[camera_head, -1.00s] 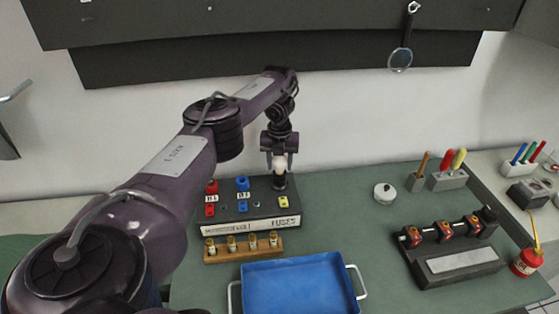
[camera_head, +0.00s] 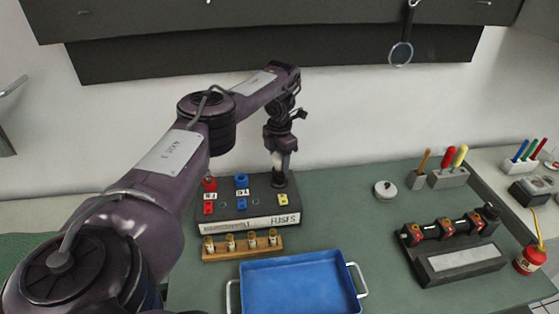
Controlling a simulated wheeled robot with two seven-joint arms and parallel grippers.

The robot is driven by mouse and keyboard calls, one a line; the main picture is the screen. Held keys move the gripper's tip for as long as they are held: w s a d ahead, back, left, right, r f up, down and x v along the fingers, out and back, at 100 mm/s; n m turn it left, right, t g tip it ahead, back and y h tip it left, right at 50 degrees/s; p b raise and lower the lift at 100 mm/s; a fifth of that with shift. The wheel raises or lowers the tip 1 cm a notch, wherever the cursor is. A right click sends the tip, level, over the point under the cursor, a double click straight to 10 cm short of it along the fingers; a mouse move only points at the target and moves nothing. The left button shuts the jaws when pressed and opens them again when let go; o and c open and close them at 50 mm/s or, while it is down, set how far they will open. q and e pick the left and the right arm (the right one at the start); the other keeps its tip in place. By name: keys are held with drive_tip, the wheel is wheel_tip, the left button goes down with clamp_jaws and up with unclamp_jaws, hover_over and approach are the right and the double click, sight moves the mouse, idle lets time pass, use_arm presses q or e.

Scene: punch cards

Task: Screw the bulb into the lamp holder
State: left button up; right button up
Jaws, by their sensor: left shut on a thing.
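My left gripper (camera_head: 280,148) reaches in from the left and points down over the back right of the fuse board. It is shut on the white bulb (camera_head: 280,161), whose upper part the fingers cover. The bulb is upright, right above the black lamp holder (camera_head: 279,181) on the board. I cannot tell whether its lower end touches the holder or is inside it. The dark fuse board (camera_head: 250,203) also bears red, blue and yellow parts and a white label strip. My right gripper is not in view.
A wooden rack (camera_head: 242,247) with several fuses lies in front of the board. A blue tray (camera_head: 300,262) with handles is nearer. A black device (camera_head: 452,246) and a red bottle (camera_head: 530,258) stand at the right. Green table between is clear.

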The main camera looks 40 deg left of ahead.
use_arm(q)
drive_tip(key=o, duration=1.1)
drive_tip(key=shift+o, duration=0.2)
